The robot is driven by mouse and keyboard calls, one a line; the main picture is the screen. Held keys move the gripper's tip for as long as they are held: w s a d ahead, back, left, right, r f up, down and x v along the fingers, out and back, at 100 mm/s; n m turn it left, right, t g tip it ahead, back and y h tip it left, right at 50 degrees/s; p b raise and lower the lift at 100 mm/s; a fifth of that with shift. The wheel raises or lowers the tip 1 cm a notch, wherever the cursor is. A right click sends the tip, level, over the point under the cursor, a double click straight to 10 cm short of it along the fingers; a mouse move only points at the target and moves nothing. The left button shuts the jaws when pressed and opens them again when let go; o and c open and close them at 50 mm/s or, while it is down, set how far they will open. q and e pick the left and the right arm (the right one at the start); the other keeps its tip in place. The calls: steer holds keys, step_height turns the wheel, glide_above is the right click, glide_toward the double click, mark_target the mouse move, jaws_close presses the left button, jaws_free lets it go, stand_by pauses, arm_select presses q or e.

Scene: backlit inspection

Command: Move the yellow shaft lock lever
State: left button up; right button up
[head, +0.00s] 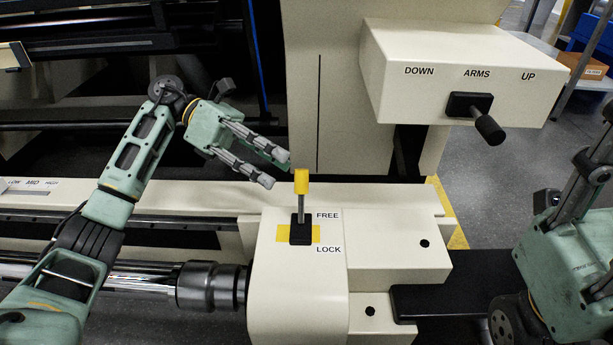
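The yellow shaft lock lever (302,182) has a yellow knob on a short metal stem. It rises from a black base (301,236) on a yellow patch of the cream housing (272,290). The labels FREE and LOCK are beside it. The knob shows above the FREE label, and the stem looks upright or tilted to that side. My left gripper (279,170) is open and empty, its fingertips up and left of the knob, apparently apart from it. My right gripper (585,200) is partly cut off at the right edge; its finger opening is unclear.
A cream box (460,65) marked DOWN, ARMS, UP, with a black lever (488,128), juts out at upper right. A metal shaft (130,280) enters a dark collar (212,286) at lower left. A dark ledge (450,301) lies right of the housing.

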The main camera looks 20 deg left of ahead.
mark_target(301, 180)
arm_select(q)
steer(key=b+x, duration=0.2)
steer(key=x, duration=0.3)
steer(key=shift+s+d+f, duration=0.15)
steer(key=shift+d+f, duration=0.05)
steer(key=shift+d, duration=0.55)
jaws_close()
